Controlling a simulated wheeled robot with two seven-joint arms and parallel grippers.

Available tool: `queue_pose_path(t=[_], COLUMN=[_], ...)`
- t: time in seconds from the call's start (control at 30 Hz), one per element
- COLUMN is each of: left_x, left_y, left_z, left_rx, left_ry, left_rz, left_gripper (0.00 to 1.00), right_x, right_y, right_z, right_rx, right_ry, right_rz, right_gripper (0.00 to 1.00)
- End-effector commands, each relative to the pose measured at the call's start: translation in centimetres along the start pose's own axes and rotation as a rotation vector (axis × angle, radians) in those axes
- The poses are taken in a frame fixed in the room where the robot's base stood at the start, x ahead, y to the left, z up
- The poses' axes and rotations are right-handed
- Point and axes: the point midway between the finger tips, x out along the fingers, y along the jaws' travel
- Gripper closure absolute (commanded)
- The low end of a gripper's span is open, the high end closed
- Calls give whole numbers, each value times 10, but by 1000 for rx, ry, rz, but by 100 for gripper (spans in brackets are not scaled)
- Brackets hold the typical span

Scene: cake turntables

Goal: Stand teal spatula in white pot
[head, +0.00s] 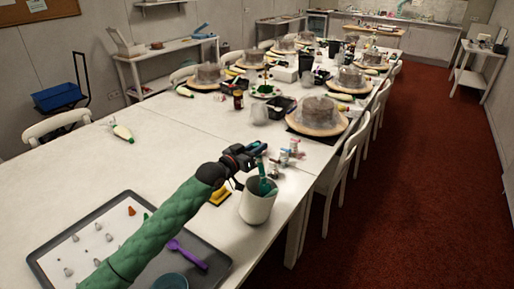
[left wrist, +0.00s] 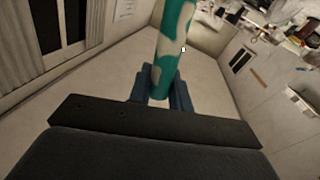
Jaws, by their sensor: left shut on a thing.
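The white pot (head: 258,206) stands upright on the table near its right edge. The teal spatula (head: 263,178) is upright with its lower part inside the pot's mouth; the pot's wall hides its lower end. My left gripper (head: 256,150) is above the pot, shut on the spatula's upper part. In the left wrist view the spatula's teal and cream patterned handle (left wrist: 174,45) sits between the blue fingers (left wrist: 160,88). I cannot tell whether the spatula touches the pot's bottom. My right gripper is not in view.
A dark tray (head: 60,262) with piping tips and a purple spoon (head: 187,254) lies at the front left. Small bottles (head: 284,157) and a yellow item (head: 220,196) are close to the pot. Cake turntables (head: 318,118) stand farther back. The table's left middle is mostly clear.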

Motion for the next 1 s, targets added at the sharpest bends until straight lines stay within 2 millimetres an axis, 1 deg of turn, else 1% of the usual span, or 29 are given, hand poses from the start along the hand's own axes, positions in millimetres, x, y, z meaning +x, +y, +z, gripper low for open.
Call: queue_pose_path(t=[0.07,0.1,0.17,0.2,0.23,0.47,0.57,0.67,0.73,0.9,1.0], left_x=[0,0,0,0,0,0,-3,-13,-23,-49,-61], left_y=[0,0,0,0,0,0,0,0,0,0,-1], left_z=[0,0,0,0,0,0,0,0,0,0,1], left_rx=[0,0,0,0,0,0,0,0,1,1,0], left_ry=[0,0,0,0,0,0,-1,-1,-2,-2,-2], left_rz=[0,0,0,0,0,0,0,0,-1,-1,-1], left_gripper=[100,76,65,57,55,55,55,55,55,55,55], right_x=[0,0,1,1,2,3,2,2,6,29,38], right_y=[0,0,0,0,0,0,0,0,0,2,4], right_z=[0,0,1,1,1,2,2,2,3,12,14], right_rx=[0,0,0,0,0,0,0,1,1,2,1], right_ry=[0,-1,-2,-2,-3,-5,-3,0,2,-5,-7], right_rz=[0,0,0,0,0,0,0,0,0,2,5], right_gripper=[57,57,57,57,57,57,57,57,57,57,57])
